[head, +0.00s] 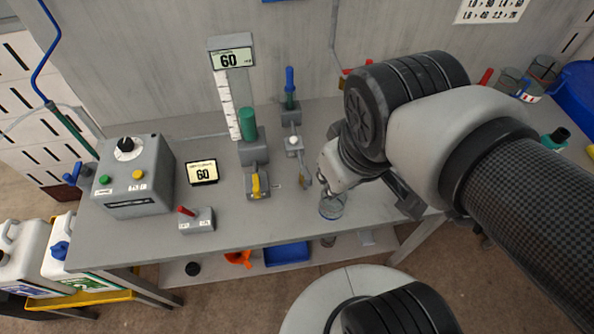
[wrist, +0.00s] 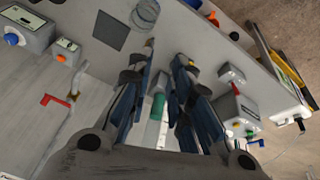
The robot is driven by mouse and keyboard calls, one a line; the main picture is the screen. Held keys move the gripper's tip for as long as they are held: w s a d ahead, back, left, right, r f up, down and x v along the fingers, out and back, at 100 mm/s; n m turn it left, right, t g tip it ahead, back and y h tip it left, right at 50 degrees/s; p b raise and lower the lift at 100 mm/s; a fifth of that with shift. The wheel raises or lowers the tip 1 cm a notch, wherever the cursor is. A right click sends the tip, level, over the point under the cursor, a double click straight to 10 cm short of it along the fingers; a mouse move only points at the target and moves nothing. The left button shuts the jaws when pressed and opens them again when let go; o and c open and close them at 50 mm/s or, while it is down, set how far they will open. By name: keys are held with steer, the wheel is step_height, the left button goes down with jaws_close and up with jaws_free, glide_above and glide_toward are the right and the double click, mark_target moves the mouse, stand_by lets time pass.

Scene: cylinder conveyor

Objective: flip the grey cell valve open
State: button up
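In the head view, a grey lever-like piece (head: 305,180) stands on the bench just left of my wrist, below a small fitting with a white knob (head: 293,143). It looks like the grey cell valve, but I cannot tell its exact position. A yellow valve handle (head: 256,185) sits to its left, in front of the green cylinder (head: 248,124). In the wrist view, my gripper (wrist: 165,54) is open, its fingers apart with nothing held. A green cylinder (wrist: 158,106) shows between the fingers. The fingers hide part of the bench, and I cannot pick out the grey valve there.
A glass beaker (head: 332,206) stands near the bench's front edge, close to my wrist. A grey control box (head: 135,180), a small display (head: 202,172) and a red-lever switch box (head: 197,220) stand to the left. A blue-topped column (head: 290,85) rises behind.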

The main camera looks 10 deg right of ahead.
steer(key=w+a+f+n, duration=0.1)
steer(key=w+f+n, duration=0.1)
steer(key=n, duration=0.1)
steer(key=w+a+f+n+g, duration=0.1)
steer(key=w+f+n, duration=0.1)
steer(key=w+n, duration=0.1)
steer(key=w+a+f+n+g+h, duration=0.1)
steer(key=w+a+f+n, duration=0.1)
steer(key=w+n, duration=0.1)
steer(key=shift+w+f+n+p, duration=0.1)
steer(key=shift+w+n+p, duration=0.15)
steer(key=shift+n, duration=0.45)
jaws_close()
steer(key=w+a+f+n+g+h, duration=0.1)
steer(key=w+a+f+n, duration=0.3)
steer(key=f+n, duration=0.4)
steer(key=shift+a+f+n, duration=0.4)
steer(key=shift+a+n, duration=0.1)
steer(key=shift+a, duration=0.25)
